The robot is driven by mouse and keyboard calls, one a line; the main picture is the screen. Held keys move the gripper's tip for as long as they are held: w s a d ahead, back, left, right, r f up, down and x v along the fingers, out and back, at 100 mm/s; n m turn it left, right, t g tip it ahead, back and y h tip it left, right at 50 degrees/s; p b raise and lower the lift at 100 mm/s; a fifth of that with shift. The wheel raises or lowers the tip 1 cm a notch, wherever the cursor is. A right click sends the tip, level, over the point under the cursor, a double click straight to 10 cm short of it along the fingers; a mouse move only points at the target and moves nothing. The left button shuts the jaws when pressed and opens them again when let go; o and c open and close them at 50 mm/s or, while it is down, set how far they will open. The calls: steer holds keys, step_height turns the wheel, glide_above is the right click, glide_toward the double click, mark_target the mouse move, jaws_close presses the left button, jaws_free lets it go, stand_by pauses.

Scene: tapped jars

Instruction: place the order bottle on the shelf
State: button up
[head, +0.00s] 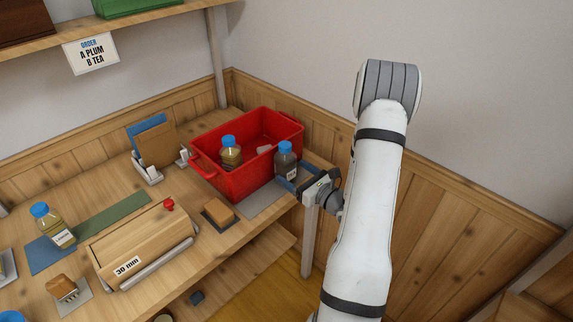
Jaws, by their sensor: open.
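A dark bottle with a blue cap and a white label (285,158) stands upright by the front right corner of the red crate. My gripper (288,178) is open, with its blue fingers at the lower part of this bottle; I cannot tell if they touch it. A bottle with brownish contents and a blue cap (231,156) stands inside the red crate (222,192). A wooden shelf (160,22) runs along the top left. An order card (91,54) hanging from it reads A PLUM, B TEA.
A wooden box marked 30 mm (140,243) with a red knob stands at the front of the workbench (106,205). A brown block (218,212) and a grey mat (262,203) lie near the crate. A holder with boards (155,150) stands behind. A green box (135,6) is on the shelf.

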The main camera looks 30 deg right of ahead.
mark_target(292, 170)
steer(key=x, duration=0.3)
steer(key=shift+w, duration=0.2)
steer(key=shift+c, duration=0.2)
steer(key=c, duration=1.2)
steer(key=shift+r, duration=0.1)
steer(key=shift+c, duration=0.6)
steer(key=shift+r, duration=0.1)
